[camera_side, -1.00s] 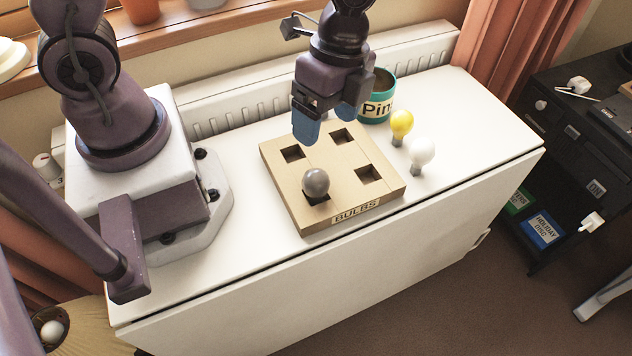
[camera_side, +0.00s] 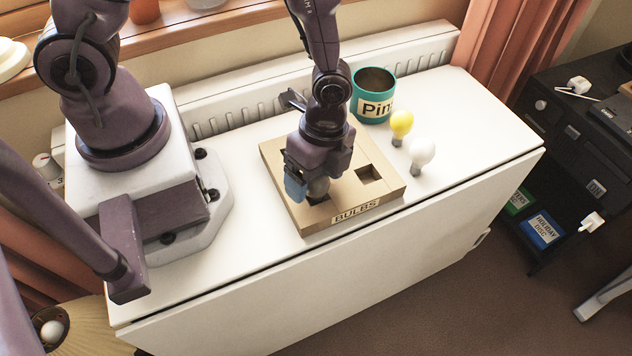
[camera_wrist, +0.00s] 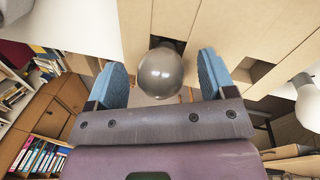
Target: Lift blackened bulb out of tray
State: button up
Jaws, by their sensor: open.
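The blackened bulb, a dark grey glass globe (camera_wrist: 161,73), stands in the front-left hole of the cardboard tray (camera_side: 383,203) marked BULBS. In the side view only a little of the bulb (camera_side: 318,186) shows below my gripper. My gripper (camera_side: 308,190) is low over that hole, with its blue fingertips open. In the wrist view the bulb is between the two blue fingers (camera_wrist: 161,80), with a gap on each side. The tray (camera_wrist: 215,30) also shows there. The far finger is mostly hidden in the side view.
A yellow bulb (camera_side: 402,124) and a white bulb (camera_side: 422,152) stand on the white top (camera_side: 480,130) to the right of the tray. A teal pot (camera_side: 372,98) stands behind them. The right part of the top is clear. A ribbed radiator (camera_side: 230,115) runs along the back.

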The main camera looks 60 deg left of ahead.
jog(key=shift+s+f, duration=0.1)
jog(key=shift+f, duration=0.4)
jog(key=c, duration=1)
jog(key=shift+r, duration=0.15)
jog(key=shift+r, duration=5.5)
